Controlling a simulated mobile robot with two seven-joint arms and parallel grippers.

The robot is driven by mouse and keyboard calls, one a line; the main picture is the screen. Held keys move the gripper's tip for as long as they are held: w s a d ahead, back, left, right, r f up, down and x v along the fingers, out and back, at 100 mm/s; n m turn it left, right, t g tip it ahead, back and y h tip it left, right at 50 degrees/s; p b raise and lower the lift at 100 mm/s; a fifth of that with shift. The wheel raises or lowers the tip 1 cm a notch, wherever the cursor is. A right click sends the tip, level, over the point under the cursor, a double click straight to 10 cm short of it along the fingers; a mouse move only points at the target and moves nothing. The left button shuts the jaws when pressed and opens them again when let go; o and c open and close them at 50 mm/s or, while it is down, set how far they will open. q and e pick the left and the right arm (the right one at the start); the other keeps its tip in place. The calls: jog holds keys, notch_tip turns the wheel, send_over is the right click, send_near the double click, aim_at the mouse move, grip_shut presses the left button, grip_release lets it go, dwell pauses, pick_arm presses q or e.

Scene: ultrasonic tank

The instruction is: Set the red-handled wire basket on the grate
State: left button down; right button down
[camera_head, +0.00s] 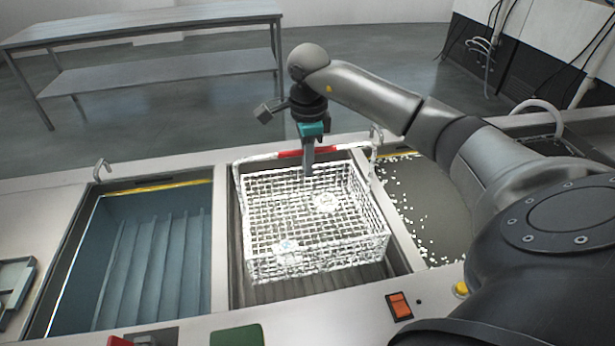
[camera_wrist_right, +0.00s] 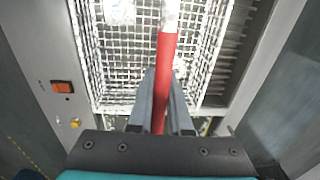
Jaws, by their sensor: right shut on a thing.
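The white wire basket (camera_head: 320,259) hangs level over the middle bay of the bench and has a few small pale parts inside. Its red handle grip (camera_head: 290,154) is on the upper bar at the basket's far side. My right gripper (camera_head: 308,165) is shut on this red grip from above; in the right wrist view the red grip (camera_wrist_right: 167,60) runs between the two fingers. A dark slatted grate (camera_head: 312,287) shows below the basket's near edge, the rest hidden by it. I cannot tell the gap between them. My left gripper is not in view.
A blue-walled tank (camera_head: 150,255) with slanted slats lies left of the basket. A bay with scattered white pellets (camera_head: 425,205) lies right, partly behind my arm. An orange switch (camera_head: 399,306) is on the front rim. A metal table (camera_head: 150,50) stands behind.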

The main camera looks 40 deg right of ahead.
jog(key=shift+f, duration=2)
jog(key=c, duration=0.8)
grip_release()
jog(key=shift+c, duration=0.2)
jog(key=r, duration=1.2)
jog(key=shift+s+a, duration=0.2)
jog(key=shift+s, duration=0.15)
